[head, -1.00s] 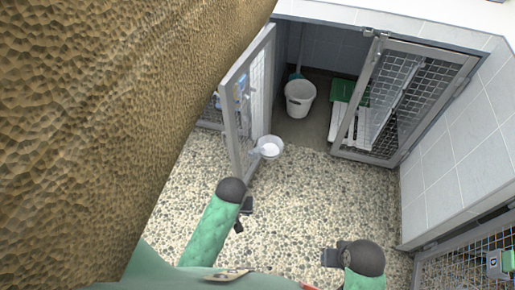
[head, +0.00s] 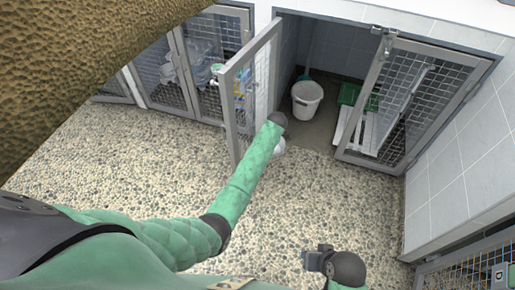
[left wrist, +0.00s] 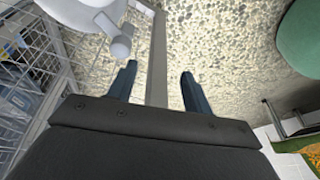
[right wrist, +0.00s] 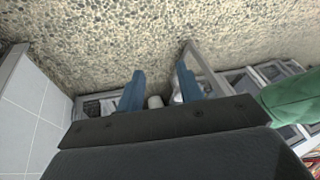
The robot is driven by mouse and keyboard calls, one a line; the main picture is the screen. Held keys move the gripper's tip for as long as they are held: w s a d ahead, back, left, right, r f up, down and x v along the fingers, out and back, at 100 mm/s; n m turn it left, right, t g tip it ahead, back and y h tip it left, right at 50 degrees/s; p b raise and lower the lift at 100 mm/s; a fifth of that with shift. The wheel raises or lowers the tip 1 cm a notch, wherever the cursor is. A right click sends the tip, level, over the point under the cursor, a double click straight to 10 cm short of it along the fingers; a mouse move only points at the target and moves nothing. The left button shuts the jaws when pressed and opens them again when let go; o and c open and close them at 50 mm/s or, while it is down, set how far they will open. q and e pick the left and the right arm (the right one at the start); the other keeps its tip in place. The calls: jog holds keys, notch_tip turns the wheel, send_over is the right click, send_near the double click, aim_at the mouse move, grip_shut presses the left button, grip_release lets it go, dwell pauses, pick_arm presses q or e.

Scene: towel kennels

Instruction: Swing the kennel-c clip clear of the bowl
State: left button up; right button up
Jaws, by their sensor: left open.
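An open mesh kennel door (head: 228,108) stands out from its kennel, with a white bowl (head: 279,147) at its edge, partly hidden by my left arm. In the left wrist view the bowl's pale rim (left wrist: 75,12) shows at the top left, with a grey clip-like piece with a round knob (left wrist: 120,46) beside it. My left gripper (left wrist: 157,76) is open, with the door's grey frame bar (left wrist: 158,45) showing between its fingers; I cannot tell whether they touch it. My right gripper (head: 313,261) is open and empty over the floor, its fingers apart in the right wrist view (right wrist: 160,75).
A white bucket (head: 306,98) stands inside the open kennel. Another mesh door (head: 405,100) stands at the right, by a tiled wall (head: 465,150). More kennels (head: 195,65) line the left. A brown textured mass (head: 70,60) covers the top left. The speckled floor (head: 110,160) is clear.

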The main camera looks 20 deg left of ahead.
pick_arm(q)
jog(key=w+n, duration=0.3)
jog(key=w, duration=0.4)
jog(key=shift+y, duration=0.4)
jog(key=x, duration=0.5)
jog(key=shift+s+a, duration=0.35)
jog(key=shift+a+f, duration=0.25)
jog(key=shift+f, duration=0.5)
pick_arm(e)
jog(key=shift+w+a+f, duration=0.3)
jog(key=shift+a+f, duration=0.05)
jog(key=shift+a, duration=0.3)
pick_arm(q)
jog(key=shift+s, duration=0.1)
